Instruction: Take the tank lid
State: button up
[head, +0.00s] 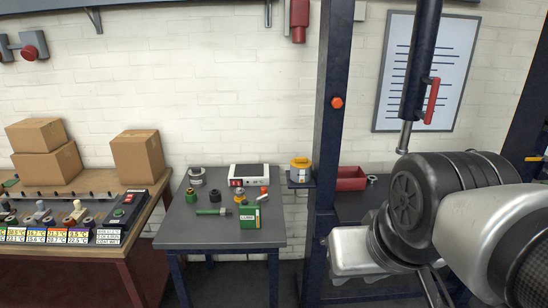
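I cannot pick out the tank lid with certainty. A small yellow-topped container (300,169) stands on a little shelf beside the dark post. On the left bench, a row of small pots and knobs, one with a yellow top (78,209), stands behind numbered temperature labels (65,236); whether one is a lid is too small to tell. My gripper (436,290) is at the bottom right, partly cut off by the frame edge and apart from these things. Its dark fingers show only in part, so its opening is unclear.
A grey table (180,232) holds a white device (249,175), a green box (250,217), a green-handled tool (212,211) and small rings. Cardboard boxes (136,157) stand on the left bench. A dark post (331,110) and red bin (350,179) are near my arm.

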aim_at(301, 163)
jog(key=i+j+z, duration=0.35)
jog(key=i+j, duration=1.05)
jog(key=i, duration=0.1)
